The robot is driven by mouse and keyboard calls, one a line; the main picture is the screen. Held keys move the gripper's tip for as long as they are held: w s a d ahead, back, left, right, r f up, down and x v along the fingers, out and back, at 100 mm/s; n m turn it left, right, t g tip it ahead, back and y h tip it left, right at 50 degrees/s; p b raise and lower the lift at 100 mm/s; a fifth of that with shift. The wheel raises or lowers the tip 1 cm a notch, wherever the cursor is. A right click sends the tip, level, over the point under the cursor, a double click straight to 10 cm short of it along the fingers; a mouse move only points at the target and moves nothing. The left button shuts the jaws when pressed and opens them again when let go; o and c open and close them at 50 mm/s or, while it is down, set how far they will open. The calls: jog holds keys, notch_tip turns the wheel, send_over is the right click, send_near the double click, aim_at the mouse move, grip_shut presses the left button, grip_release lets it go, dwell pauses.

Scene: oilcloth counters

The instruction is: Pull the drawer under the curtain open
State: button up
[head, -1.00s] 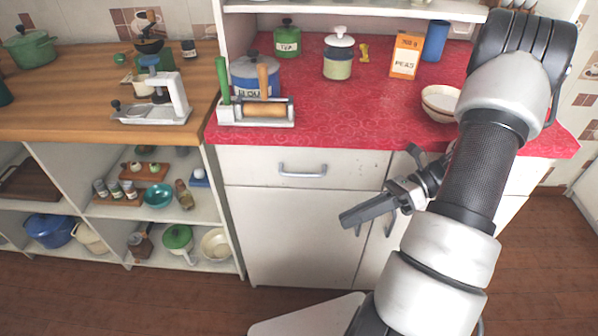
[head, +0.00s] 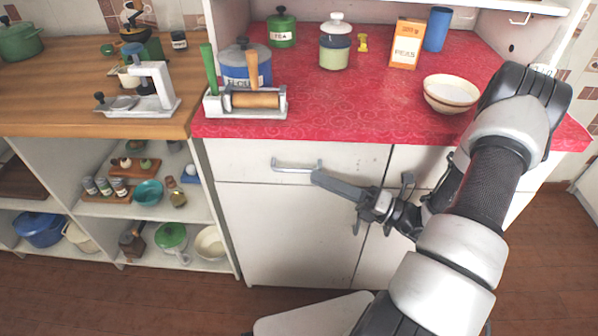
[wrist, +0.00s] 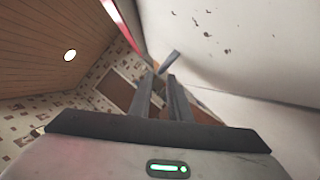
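A white drawer front (head: 245,160) with a grey bar handle (head: 297,165) sits under the red counter and looks closed. No curtain is visible. Another drawer front to the right is partly hidden by my arm.
The red counter (head: 330,122) holds a rolling-pin stand (head: 245,114), a bowl (head: 450,92), canisters and a peas box (head: 406,45). Cabinet doors (head: 290,235) are below the drawer. Open shelves (head: 105,208) with dishes stand left. Brown floor is free in front.

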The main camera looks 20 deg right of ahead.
aim_at(299, 169)
jog(key=x, duration=0.6)
jog(key=shift+w+a+b, duration=0.15)
jog(key=shift+a+b, duration=0.05)
jog(key=shift+b, duration=0.15)
jog(key=shift+c, duration=0.3)
grip_shut()
